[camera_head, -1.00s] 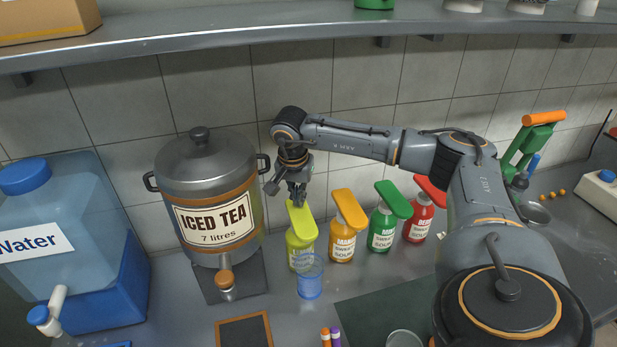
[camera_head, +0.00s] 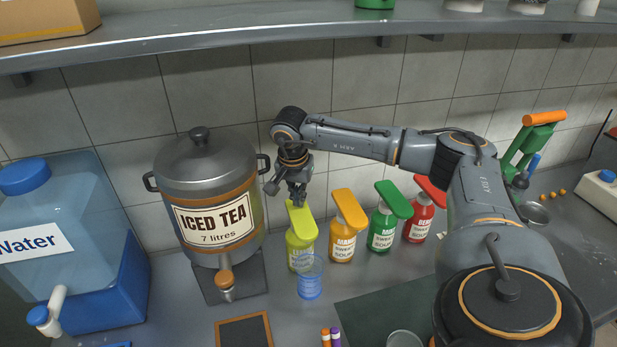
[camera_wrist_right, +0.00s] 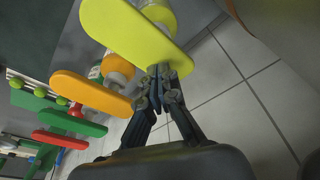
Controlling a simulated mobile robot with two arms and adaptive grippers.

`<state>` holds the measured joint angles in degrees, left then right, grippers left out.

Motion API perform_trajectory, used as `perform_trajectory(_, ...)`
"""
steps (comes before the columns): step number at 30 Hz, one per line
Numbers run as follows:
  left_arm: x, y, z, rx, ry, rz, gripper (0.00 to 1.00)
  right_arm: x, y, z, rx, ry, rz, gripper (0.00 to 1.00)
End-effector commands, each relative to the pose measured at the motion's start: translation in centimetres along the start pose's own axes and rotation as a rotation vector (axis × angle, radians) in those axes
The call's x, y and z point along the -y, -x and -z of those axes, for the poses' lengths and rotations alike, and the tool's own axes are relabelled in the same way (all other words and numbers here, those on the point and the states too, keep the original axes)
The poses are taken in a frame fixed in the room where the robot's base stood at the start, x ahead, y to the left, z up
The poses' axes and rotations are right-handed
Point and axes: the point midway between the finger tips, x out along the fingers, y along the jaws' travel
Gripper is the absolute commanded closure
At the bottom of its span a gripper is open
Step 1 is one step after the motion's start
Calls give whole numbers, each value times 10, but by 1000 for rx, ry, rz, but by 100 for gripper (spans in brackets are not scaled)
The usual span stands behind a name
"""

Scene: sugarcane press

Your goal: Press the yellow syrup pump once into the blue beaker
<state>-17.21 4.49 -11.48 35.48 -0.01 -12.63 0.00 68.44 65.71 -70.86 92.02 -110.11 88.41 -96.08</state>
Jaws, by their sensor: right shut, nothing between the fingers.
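The yellow syrup pump (camera_head: 300,240) stands upright on the counter, with a flat yellow-green lever on top. My right gripper (camera_head: 298,200) is shut and empty, pointing down at the back end of that lever. In the right wrist view the fingertips (camera_wrist_right: 160,72) are at the edge of the yellow lever (camera_wrist_right: 128,32); I cannot tell whether they touch it. The clear blue beaker (camera_head: 310,277) stands in front of the yellow pump, below the lever's front side. My left gripper is not in view.
Orange (camera_head: 344,225), green (camera_head: 386,222) and red (camera_head: 420,215) pumps stand close on the right. The iced tea urn (camera_head: 208,195) is on the left, with a blue water tank (camera_head: 70,230) beyond. A shelf (camera_head: 230,35) runs above.

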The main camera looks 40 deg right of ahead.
Motion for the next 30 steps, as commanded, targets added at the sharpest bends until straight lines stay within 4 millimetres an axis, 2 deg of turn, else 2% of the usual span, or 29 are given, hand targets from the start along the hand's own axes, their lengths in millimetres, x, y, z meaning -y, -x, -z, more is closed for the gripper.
perform_trajectory(30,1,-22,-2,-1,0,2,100,0,-31,-6,1,0,-1,100)
